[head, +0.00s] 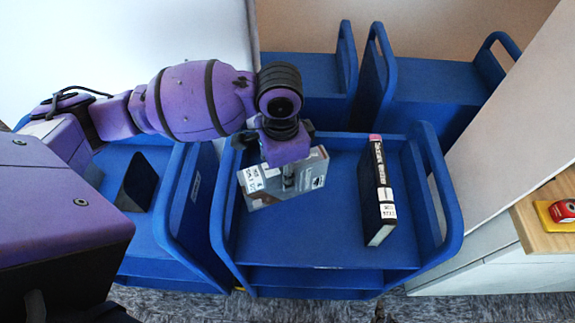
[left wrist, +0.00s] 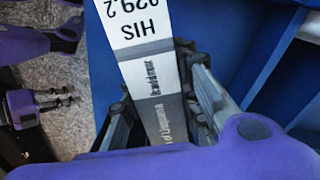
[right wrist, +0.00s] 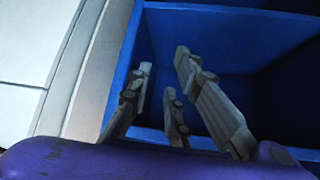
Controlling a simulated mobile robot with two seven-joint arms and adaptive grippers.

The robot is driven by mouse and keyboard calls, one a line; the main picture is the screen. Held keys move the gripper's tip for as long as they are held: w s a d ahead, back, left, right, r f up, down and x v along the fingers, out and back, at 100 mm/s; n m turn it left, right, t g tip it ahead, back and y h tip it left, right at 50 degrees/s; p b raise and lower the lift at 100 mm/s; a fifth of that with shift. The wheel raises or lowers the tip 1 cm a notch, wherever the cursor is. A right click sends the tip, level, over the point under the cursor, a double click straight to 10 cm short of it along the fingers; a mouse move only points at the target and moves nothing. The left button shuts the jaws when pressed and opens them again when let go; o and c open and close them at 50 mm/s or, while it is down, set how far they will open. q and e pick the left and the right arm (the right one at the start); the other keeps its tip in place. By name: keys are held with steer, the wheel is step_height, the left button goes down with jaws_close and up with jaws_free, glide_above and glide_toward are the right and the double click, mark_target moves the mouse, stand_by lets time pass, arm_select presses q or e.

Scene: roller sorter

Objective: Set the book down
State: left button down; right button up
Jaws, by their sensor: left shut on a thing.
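A grey book (head: 312,172) with a white spine label is held over the left part of the middle blue cart's top shelf (head: 330,230). My left gripper (head: 288,180) is shut on it from above. In the left wrist view the book's spine (left wrist: 152,62), with a label reading HIS 929.2, sits between the fingers. I cannot tell whether the book touches the shelf. My right gripper (right wrist: 163,75) shows in the right wrist view, with its fingers apart and empty, in front of a blue cart wall.
A dark object (head: 137,182) stands on the left blue cart. More blue carts (head: 435,85) stand behind. A wooden counter (head: 545,225) with a red item is at the right.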

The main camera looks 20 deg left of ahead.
arm_select(q)
steer(key=f+m, duration=0.1)
steer(key=f, duration=0.1)
steer(key=w+f+m+b, duration=0.1)
steer(key=f+m, duration=0.1)
steer(key=f, duration=0.1)
steer(key=w+f+m, duration=0.1)
steer(key=f, duration=0.1)
steer(key=shift+d+f+m, duration=0.15)
steer(key=shift+m, duration=0.15)
steer(key=shift+f, duration=0.1)
stand_by(0.3)
steer(key=c, duration=1.3)
jaws_free()
steer(key=shift+c, duration=0.2)
step_height(320, 180, up, 12)
steer(key=shift+s+r+p, duration=0.1)
steer(key=shift+p, duration=0.35)
